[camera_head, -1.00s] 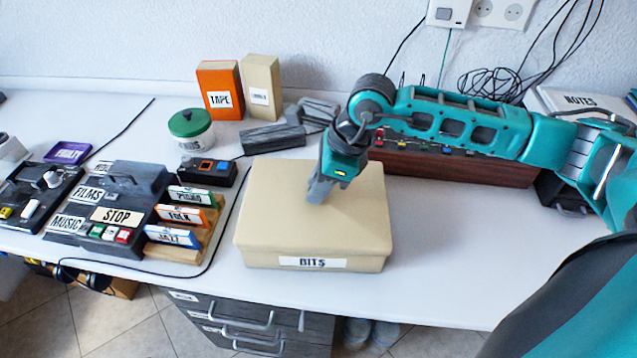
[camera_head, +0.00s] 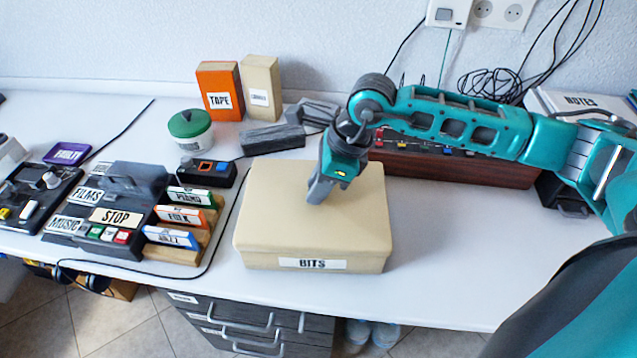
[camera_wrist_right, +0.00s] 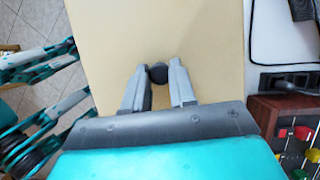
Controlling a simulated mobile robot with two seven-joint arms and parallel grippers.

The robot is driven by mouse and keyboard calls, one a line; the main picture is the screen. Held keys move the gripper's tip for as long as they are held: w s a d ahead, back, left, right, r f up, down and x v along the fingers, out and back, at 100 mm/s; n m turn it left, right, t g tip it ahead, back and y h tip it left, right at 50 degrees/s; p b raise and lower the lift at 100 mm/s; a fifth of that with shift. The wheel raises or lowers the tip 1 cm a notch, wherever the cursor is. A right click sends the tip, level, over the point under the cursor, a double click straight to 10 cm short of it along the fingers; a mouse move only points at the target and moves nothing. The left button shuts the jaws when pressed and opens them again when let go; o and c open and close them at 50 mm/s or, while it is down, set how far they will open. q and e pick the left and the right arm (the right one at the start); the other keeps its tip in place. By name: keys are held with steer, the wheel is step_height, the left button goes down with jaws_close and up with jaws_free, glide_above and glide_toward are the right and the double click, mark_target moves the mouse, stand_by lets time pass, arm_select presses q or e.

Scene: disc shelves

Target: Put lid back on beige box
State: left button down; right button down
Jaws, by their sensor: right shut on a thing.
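The beige box (camera_head: 312,262) labelled BITS stands on the white desk. Its beige lid (camera_head: 275,205) lies over the top of the box, and I see no clear gap between them in the head view. My right gripper (camera_head: 318,192) points down at the middle of the lid. In the right wrist view, the fingers of this gripper (camera_wrist_right: 158,82) are shut on a small dark round knob (camera_wrist_right: 158,72) on the lid. The knob is hidden behind the fingers in the head view. My left gripper is out of view.
Left of the box are a dark player (camera_head: 110,200) with a STOP label and a rack of labelled cases (camera_head: 185,220). A green-lidded jar (camera_head: 190,130) and grey blocks (camera_head: 272,137) stand behind. A brown mixer (camera_head: 460,165) sits behind right. Desk right of the box is clear.

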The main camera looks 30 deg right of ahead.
steer(key=shift+f+b, duration=0.2)
steer(key=shift+b, duration=0.3)
stand_by(0.8)
stand_by(0.4)
steer(key=shift+c, duration=1.8)
jaws_free()
steer(key=shift+r, duration=0.1)
steer(key=shift+r+p, duration=2.15)
steer(key=shift+r, duration=1.3)
steer(key=shift+c, duration=0.5)
jaws_close()
